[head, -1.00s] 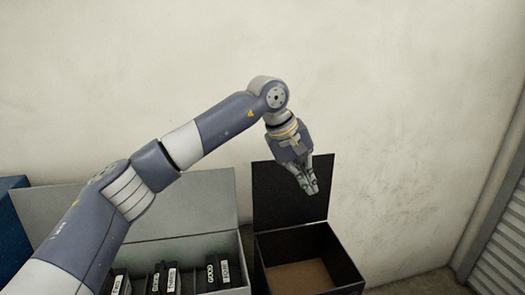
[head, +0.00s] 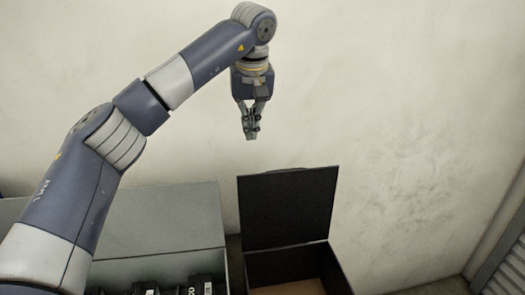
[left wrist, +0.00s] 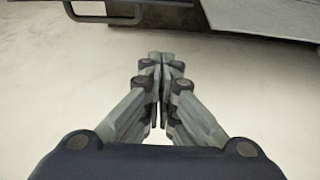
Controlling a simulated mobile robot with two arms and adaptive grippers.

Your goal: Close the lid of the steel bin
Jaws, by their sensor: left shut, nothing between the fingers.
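Two lidded bins stand side by side by the wall in the head view, both lids up. The right one is black, with an upright lid (head: 285,210) and an open, empty-looking box (head: 285,266) below it. The left one is grey, with a raised grey lid (head: 165,220), and holds dark labelled items. I cannot tell for certain which is the steel bin. My left gripper (head: 251,136) is shut and empty, pointing down above the top edge of the black lid, apart from it in the picture. It also shows shut in the left wrist view (left wrist: 166,58). My right gripper is out of view.
The pale wall (head: 400,120) rises behind the bins. A ribbed grey panel (head: 500,262) stands at the far right. In the left wrist view, a dark handle-like part (left wrist: 105,12) and a grey panel edge (left wrist: 265,15) show at the top.

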